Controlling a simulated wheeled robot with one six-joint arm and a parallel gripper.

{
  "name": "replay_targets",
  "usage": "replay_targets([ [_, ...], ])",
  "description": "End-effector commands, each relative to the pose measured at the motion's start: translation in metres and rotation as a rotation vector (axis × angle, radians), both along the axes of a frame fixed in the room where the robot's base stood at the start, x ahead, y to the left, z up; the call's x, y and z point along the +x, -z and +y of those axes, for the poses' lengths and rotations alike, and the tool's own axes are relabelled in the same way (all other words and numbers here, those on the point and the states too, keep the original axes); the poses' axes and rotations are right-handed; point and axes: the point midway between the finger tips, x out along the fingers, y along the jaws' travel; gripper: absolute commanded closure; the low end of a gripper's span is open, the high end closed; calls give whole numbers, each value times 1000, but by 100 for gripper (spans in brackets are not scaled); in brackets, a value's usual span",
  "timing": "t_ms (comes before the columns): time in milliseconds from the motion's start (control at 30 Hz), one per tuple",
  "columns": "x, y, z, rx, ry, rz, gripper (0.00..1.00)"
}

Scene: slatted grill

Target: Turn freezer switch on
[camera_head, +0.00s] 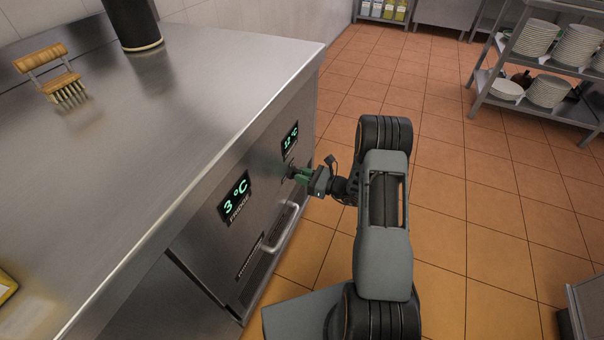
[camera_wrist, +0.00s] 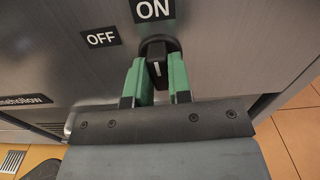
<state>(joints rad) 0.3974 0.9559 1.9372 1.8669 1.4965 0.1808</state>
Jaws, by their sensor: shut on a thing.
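The freezer switch (camera_wrist: 157,60) is a black rotary knob with a pale pointer mark, seen in the wrist view. Its mark points up toward the ON label (camera_wrist: 152,9). The OFF label (camera_wrist: 103,37) is up and left of the knob. My gripper (camera_wrist: 158,76) has its green fingers on both sides of the knob, shut on it. In the head view my gripper (camera_head: 301,175) is at the front of the steel unit (camera_head: 272,172), just below the farther display (camera_head: 290,139); the knob is hidden there.
A nearer display (camera_head: 235,198) reads 3 °C. A drawer handle (camera_head: 281,228) sticks out below it. A plate rack (camera_head: 540,75) is at the far right. Tiled floor (camera_head: 460,200) is open right of my arm.

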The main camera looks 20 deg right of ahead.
Motion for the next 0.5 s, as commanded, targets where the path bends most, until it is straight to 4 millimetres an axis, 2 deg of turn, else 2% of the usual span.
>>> replay_targets([
  [500, 1, -1, -1, 47, 4, 54, 100],
])
